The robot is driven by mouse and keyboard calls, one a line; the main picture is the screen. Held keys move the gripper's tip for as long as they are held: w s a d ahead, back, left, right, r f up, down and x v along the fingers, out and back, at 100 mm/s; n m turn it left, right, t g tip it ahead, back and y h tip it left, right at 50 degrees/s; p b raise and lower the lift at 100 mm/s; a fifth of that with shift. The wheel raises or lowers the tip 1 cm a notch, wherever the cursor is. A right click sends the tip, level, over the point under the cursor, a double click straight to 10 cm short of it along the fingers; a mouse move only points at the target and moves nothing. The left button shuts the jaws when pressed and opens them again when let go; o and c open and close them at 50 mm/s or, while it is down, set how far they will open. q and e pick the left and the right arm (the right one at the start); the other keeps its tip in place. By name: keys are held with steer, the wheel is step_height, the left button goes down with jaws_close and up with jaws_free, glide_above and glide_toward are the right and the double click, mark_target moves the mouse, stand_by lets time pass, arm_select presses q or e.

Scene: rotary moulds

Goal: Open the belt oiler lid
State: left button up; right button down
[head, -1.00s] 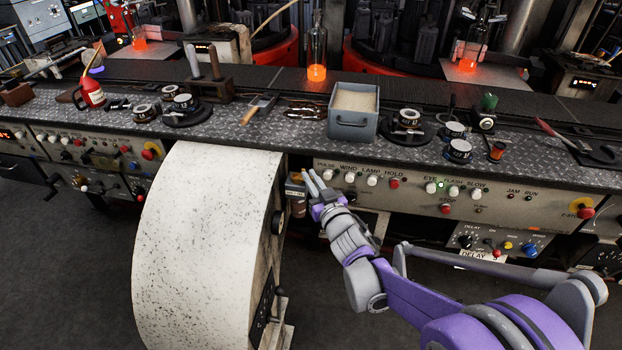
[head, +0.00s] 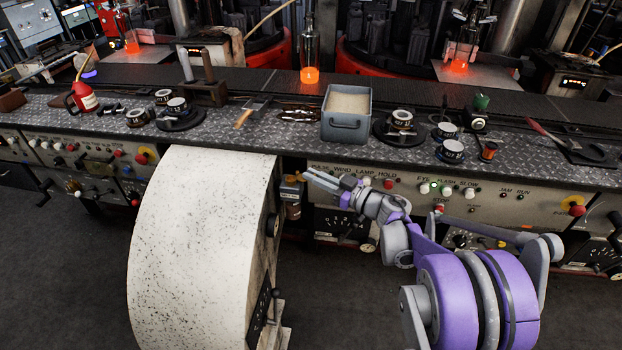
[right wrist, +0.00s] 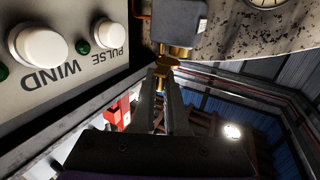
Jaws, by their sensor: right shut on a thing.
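The belt oiler (head: 291,197) is a small dark box with a brassy top, hanging under the bench edge beside the big pale speckled drum. In the right wrist view it appears as a grey box (right wrist: 180,20) with brass fittings below it in the picture. My right gripper (head: 308,176) reaches it from the right. In the right wrist view its fingers (right wrist: 160,72) are shut on a brass piece (right wrist: 160,62), apparently the oiler lid's knob. I cannot tell whether the lid stands open. My left gripper is not in view.
The pale drum (head: 200,240) stands close to the left of the oiler. The control panel (head: 465,192) with knobs lies behind and right of my arm. A grey bin (head: 346,130), gauges and tools crowd the bench top. The floor in front is open.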

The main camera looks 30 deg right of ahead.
steer(key=shift+w+d+n+g+y+p, duration=0.1)
steer(key=shift+w+d+n+g+y, duration=0.15)
steer(key=shift+n+g+y, duration=0.45)
steer(key=shift+w+d+n+g+y+p, duration=0.2)
steer(key=shift+n+g+y, duration=0.3)
steer(key=shift+y, duration=0.4)
steer(key=shift+w+d+n+g+y+p, duration=0.15)
steer(key=shift+d+n+g+y, duration=0.1)
steer(key=shift+n+g+y, duration=0.4)
steer(key=shift+y, duration=0.25)
steer(key=c, duration=0.9)
jaws_free()
steer(key=shift+c, duration=0.2)
steer(key=v, duration=1)
steer(key=shift+s+d+p, duration=0.3)
